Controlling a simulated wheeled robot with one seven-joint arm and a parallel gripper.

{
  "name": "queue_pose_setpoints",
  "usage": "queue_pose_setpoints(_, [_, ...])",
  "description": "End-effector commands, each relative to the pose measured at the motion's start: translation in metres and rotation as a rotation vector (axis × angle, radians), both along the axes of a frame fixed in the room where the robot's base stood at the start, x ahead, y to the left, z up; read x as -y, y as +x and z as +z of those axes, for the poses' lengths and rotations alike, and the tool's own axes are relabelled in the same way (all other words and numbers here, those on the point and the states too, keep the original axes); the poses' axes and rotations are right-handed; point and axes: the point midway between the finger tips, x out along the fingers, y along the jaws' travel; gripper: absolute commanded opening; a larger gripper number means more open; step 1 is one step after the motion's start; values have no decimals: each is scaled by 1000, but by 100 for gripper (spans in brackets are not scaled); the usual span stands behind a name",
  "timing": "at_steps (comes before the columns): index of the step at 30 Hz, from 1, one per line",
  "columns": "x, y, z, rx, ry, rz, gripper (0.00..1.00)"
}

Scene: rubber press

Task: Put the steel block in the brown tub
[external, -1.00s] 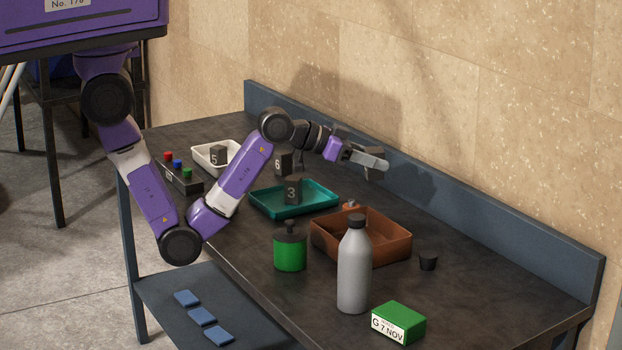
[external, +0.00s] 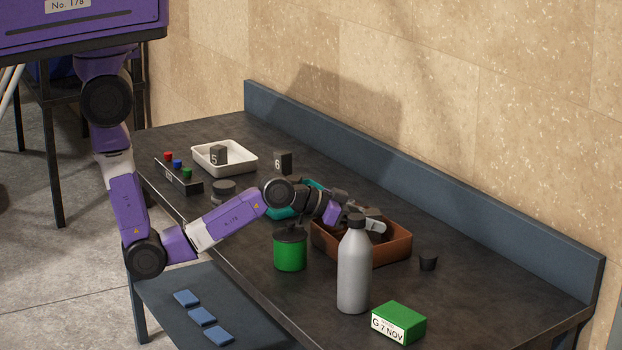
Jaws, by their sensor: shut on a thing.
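The brown tub (external: 390,249) stands open on the bench, right of the teal tray (external: 318,185). My gripper (external: 372,228) has its fingers down at the tub's mouth, over its inside. It is shut on what looks like the steel block, a small grey piece largely hidden by the fingers and the bottle. I cannot tell whether the block touches the tub's floor.
A grey bottle (external: 354,275) stands close in front of the tub, with a green canister (external: 290,252) to its left.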

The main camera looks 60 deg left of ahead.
Motion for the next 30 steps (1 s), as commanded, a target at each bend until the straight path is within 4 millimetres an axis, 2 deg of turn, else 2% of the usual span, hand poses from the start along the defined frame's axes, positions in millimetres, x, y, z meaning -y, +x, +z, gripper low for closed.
queue_pose_setpoints(6, [0, 1, -14, 7, -4, 0, 0])
queue_pose_setpoints(18, [0, 1, -18, 8, -4, 1, 0])
queue_pose_setpoints(19, [0, 0, -21, 1, -2, 0, 40])
queue_pose_setpoints(21, [0, 0, -20, 1, -1, 0, 54])
queue_pose_setpoints(22, [0, 0, -20, 1, -1, 0, 58])
queue_pose_setpoints(30, [0, 0, -20, 1, -1, 0, 58])
